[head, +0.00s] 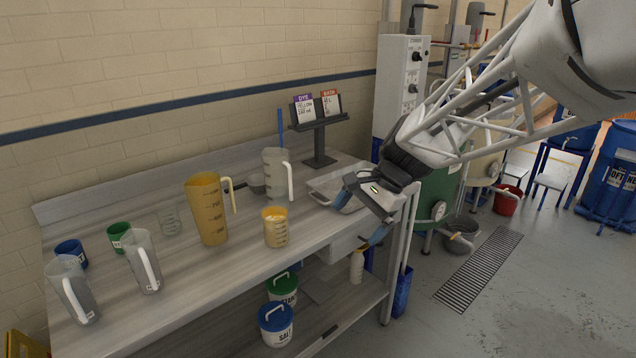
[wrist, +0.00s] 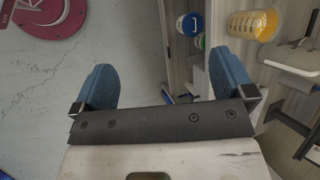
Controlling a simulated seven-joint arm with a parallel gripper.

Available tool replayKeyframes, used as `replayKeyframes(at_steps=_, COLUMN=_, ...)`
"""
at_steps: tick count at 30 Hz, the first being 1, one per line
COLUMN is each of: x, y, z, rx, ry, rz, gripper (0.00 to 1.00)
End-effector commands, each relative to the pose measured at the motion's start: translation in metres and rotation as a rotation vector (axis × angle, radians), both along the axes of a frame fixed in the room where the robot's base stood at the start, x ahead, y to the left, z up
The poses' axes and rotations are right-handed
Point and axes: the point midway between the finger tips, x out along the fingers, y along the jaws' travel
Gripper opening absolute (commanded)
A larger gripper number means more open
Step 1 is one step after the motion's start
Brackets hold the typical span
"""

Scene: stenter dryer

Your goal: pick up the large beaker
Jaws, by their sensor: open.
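A large amber graduated beaker (head: 208,212) with a pale handle stands upright on the grey workbench (head: 180,300). A smaller amber graduated beaker (head: 275,232) stands to its right, nearer the front edge. A beaker with amber content (wrist: 254,25) shows at the upper right of the wrist view; I take it to be the smaller one. My gripper (head: 366,210) is open and empty at the right end of the bench, well apart from the large beaker. Its blue fingers (wrist: 165,78) are spread with nothing between them.
Clear jugs with white handles (head: 143,262) stand around the large beaker, with a green cup (head: 118,236) and a blue cup (head: 71,254). A metal tray (head: 330,192) and card stand (head: 319,140) are at the right. Lidded tubs (head: 276,325) sit on the lower shelf.

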Motion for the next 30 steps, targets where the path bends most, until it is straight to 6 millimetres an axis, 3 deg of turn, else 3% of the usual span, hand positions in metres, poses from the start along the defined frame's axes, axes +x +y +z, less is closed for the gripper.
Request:
replayKeyframes(at_steps=17, x=0.127, y=0.08, z=-0.041, rx=0.225, ry=0.295, rz=-0.244, gripper=1.0)
replayKeyframes(at_steps=30, x=0.213, y=0.14, z=-0.088, rx=0.373, ry=0.536, rz=-0.409, gripper=1.0)
